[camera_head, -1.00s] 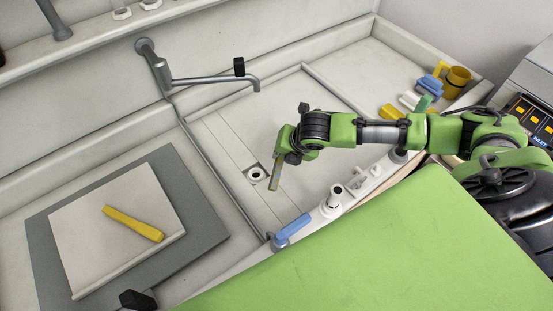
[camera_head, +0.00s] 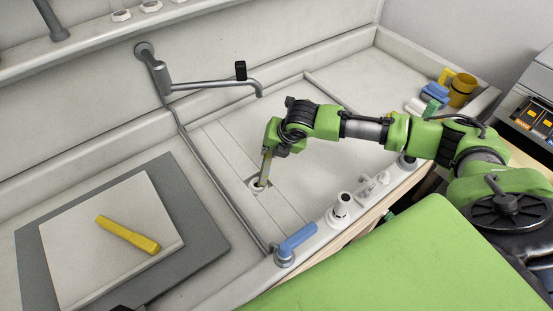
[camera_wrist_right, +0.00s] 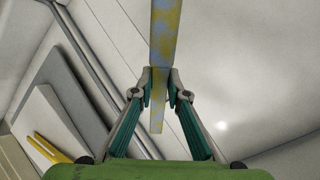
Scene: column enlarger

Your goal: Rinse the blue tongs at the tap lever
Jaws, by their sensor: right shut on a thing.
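My right gripper (camera_head: 271,148) is shut on a narrow strip (camera_head: 265,168), which hangs down over the round drain (camera_head: 256,185). In the right wrist view the strip (camera_wrist_right: 163,40) is yellow with blue-grey patches, between the fingertips (camera_wrist_right: 158,86). I cannot tell from its colour whether it is the blue tongs. The grey tap (camera_head: 210,84) reaches from the back wall, its spout end behind the gripper and above it. A blue lever (camera_head: 297,241) sits on the front rim. My left gripper is out of view.
A yellow tool (camera_head: 128,234) lies on a white board (camera_head: 75,250) over a grey mat (camera_head: 190,205) at left. A white fitting (camera_head: 341,207) stands on the front rim. Blue things (camera_head: 434,92) and a yellow cup (camera_head: 461,88) stand at the right back.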

